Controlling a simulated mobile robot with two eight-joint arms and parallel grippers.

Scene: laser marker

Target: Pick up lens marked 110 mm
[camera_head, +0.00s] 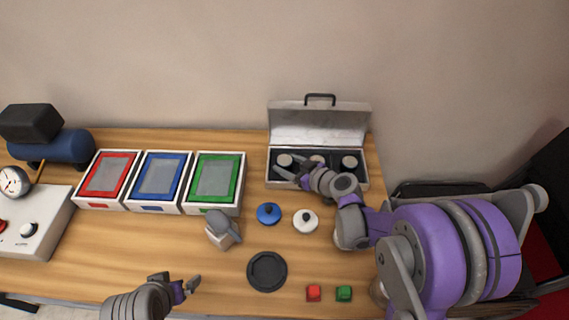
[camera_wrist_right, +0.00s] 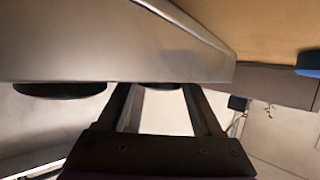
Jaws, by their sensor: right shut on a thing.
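An open silver case (camera_head: 320,125) stands at the back right of the table. Three round lenses with pale tops sit in its dark tray: a left lens (camera_head: 284,159), a middle lens (camera_head: 317,159) and a right lens (camera_head: 349,162). No marking is legible, so I cannot tell which is 110 mm. My right gripper (camera_head: 288,172) reaches into the case and is shut on the left lens, partly covering it. In the right wrist view, a dark disc (camera_wrist_right: 160,86) shows between the fingers and another (camera_wrist_right: 60,90) beside them. My left gripper (camera_head: 177,284) is open and empty at the front.
Red, blue and green framed trays (camera_head: 162,180) stand left of the case.

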